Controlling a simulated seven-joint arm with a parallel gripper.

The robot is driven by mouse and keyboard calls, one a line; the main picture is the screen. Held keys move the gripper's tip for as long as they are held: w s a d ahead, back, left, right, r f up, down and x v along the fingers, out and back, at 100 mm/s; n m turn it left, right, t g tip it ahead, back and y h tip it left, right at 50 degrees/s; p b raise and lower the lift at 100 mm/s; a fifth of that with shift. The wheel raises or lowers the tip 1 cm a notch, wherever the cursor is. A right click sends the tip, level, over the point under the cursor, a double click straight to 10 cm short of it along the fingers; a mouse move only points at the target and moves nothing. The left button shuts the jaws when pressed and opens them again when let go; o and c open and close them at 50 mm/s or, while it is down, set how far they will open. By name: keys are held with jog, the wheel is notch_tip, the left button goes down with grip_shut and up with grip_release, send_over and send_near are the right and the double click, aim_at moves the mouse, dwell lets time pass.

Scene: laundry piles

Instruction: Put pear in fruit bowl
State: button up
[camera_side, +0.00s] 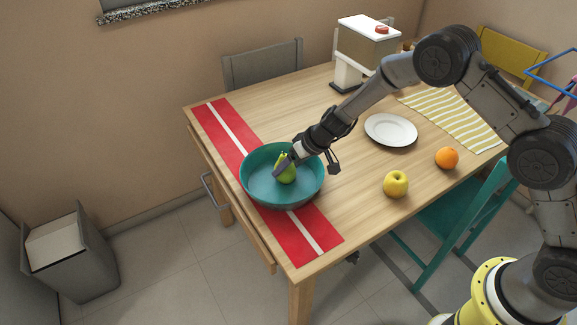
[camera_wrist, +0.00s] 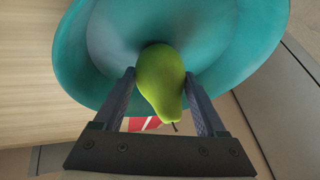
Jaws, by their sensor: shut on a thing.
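A green pear (camera_side: 286,170) is held by my gripper (camera_side: 284,166) inside the outline of a teal bowl (camera_side: 262,194). The bowl stands on a red runner with a white stripe, near the left edge of the table. In the wrist view the pear (camera_wrist: 161,82) sits between the two fingers of my gripper (camera_wrist: 159,100), with its stem end toward the gripper base. The teal bowl (camera_wrist: 85,50) fills the space behind it. I cannot tell whether the pear touches the bowl's bottom.
A yellow apple (camera_side: 396,184), an orange (camera_side: 447,158) and a white plate (camera_side: 391,130) are on the table right of the bowl. A white-topped appliance (camera_side: 368,45) stands at the back. The red runner (camera_side: 315,235) reaches the table's front edge.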

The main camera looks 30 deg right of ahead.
jog(key=o, duration=1.4)
jog(key=shift+f, duration=0.15)
jog(key=shift+o, duration=0.2)
